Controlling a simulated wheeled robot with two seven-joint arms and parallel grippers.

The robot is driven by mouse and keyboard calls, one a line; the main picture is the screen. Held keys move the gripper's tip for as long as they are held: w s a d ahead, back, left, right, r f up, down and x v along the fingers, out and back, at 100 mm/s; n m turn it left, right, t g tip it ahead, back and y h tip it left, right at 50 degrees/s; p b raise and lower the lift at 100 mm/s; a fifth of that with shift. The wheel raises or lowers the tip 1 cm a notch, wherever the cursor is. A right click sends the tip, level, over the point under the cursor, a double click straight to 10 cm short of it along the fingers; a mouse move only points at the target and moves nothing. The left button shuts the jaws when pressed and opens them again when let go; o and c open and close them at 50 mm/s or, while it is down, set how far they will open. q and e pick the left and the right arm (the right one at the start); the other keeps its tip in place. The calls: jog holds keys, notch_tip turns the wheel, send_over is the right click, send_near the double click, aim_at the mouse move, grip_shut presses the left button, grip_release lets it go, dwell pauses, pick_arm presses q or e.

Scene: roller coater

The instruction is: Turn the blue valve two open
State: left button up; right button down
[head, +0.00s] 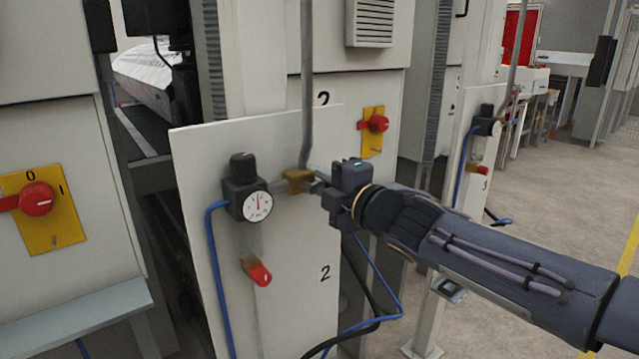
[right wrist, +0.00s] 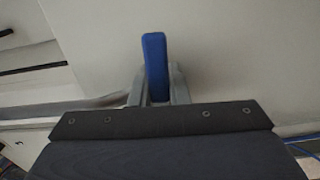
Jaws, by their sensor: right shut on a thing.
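In the right wrist view the blue valve handle (right wrist: 155,55) sticks up between the fingers of my right gripper (right wrist: 158,88), which is shut on it. In the head view my right gripper (head: 318,188) reaches in from the right to the brass valve body (head: 296,181) on the panel marked 2 (head: 290,235). There the gripper hides the blue handle. A grey pipe (head: 307,90) runs up from the brass body. My left gripper is not in view.
Left of the valve are a black regulator with a white gauge (head: 257,206) and a red-tipped fitting (head: 260,274). A blue hose (head: 216,270) runs down the panel. Red switches on yellow plates sit at the left (head: 37,199) and behind (head: 374,124). Open floor (head: 530,200) lies at the right.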

jog(key=shift+n, duration=0.3)
dwell(0.4)
jog(key=c, duration=1.4)
grip_release()
jog(key=shift+p+v, duration=0.75)
jog(key=shift+v, duration=3.1)
